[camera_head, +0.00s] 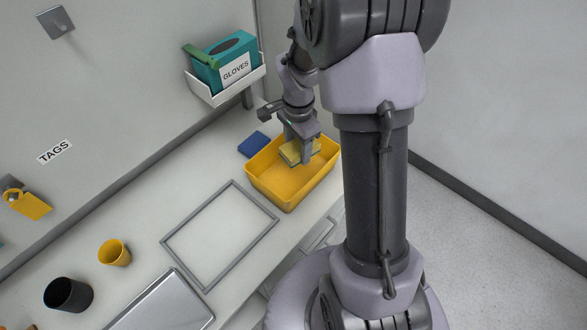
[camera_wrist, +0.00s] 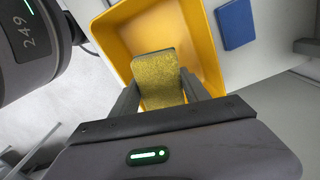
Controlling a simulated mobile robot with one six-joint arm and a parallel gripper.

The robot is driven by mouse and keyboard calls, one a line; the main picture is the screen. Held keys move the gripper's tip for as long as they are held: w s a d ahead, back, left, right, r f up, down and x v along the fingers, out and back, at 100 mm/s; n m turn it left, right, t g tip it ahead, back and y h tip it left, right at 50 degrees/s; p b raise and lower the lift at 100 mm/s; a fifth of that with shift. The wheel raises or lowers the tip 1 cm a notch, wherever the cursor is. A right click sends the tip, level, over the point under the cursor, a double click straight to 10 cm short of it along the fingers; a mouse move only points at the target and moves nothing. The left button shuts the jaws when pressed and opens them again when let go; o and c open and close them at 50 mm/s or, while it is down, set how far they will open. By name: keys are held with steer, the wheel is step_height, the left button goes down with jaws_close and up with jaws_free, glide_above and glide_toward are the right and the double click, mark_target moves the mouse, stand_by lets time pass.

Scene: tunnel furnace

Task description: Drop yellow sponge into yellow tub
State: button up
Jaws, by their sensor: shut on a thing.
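The yellow sponge (camera_head: 291,152) is held between the fingers of my gripper (camera_head: 298,154). In the wrist view the sponge (camera_wrist: 158,80) shows a speckled yellow face, and my gripper (camera_wrist: 158,100) is shut on its two sides. The yellow tub (camera_head: 262,180) is a rectangular open container on the counter. The sponge is over the tub's opening, towards its back part; I cannot tell how far above the floor it is. In the wrist view the tub (camera_wrist: 205,50) lies behind the sponge. No other thing shows in the tub.
A grey frame (camera_head: 219,236) lies in front. A yellow cup (camera_head: 114,253), a black cup (camera_head: 68,294) and a metal tray (camera_head: 165,305) stand nearer. A gloves box (camera_head: 228,65) sits on a wall shelf.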

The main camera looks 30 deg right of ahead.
step_height(320, 180, down, 3)
steer(key=shift+d+f+b, duration=0.1)
steer(key=shift+f+b, duration=0.1)
steer(key=shift+b, duration=0.7)
steer(key=shift+r, duration=0.1)
steer(key=o, duration=1.4)
step_height(320, 180, up, 17)
steer(key=p, duration=0.5)
steer(key=shift+r, duration=0.2)
